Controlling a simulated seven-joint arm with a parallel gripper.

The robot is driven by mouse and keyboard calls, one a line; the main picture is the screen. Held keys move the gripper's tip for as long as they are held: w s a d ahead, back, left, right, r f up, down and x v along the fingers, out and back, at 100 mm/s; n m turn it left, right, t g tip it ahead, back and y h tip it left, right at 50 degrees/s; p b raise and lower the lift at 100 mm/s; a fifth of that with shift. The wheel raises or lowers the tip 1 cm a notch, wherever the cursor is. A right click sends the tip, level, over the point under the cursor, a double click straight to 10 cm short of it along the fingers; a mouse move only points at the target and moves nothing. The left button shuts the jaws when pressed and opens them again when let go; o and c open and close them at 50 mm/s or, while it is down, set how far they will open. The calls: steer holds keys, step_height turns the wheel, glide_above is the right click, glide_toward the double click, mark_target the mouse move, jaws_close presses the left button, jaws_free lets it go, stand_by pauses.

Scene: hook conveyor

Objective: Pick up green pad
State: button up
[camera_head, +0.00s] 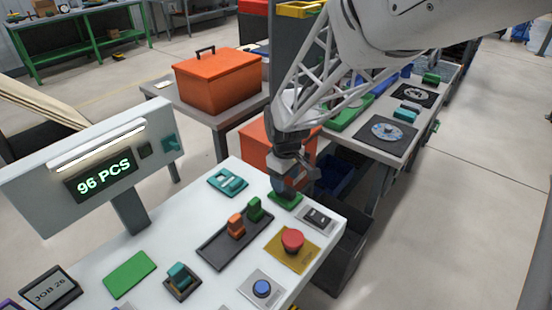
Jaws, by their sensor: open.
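A flat green pad (129,274) lies on the white table at the lower left, apart from my gripper. A second green piece (286,201) lies near the table's far right corner, directly under my gripper (284,190). My gripper points down, with its fingers close to this piece. The jaws are open, but the fingertips are small and partly hidden, so I cannot tell whether they touch the piece or stand around it.
Close to my gripper are a grey switch plate (318,217), a red button on a yellow plate (292,240), a dark tray (219,254) with orange and green levers, and a teal piece (227,182). A display (100,178) stands at the left.

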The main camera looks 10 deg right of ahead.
mark_target(286, 188)
steer(key=shift+d+f, duration=0.1)
steer(key=shift+f, duration=2.15)
steer(key=c, duration=1.1)
steer(key=shift+r, duration=0.1)
steer(key=shift+r, duration=4.95)
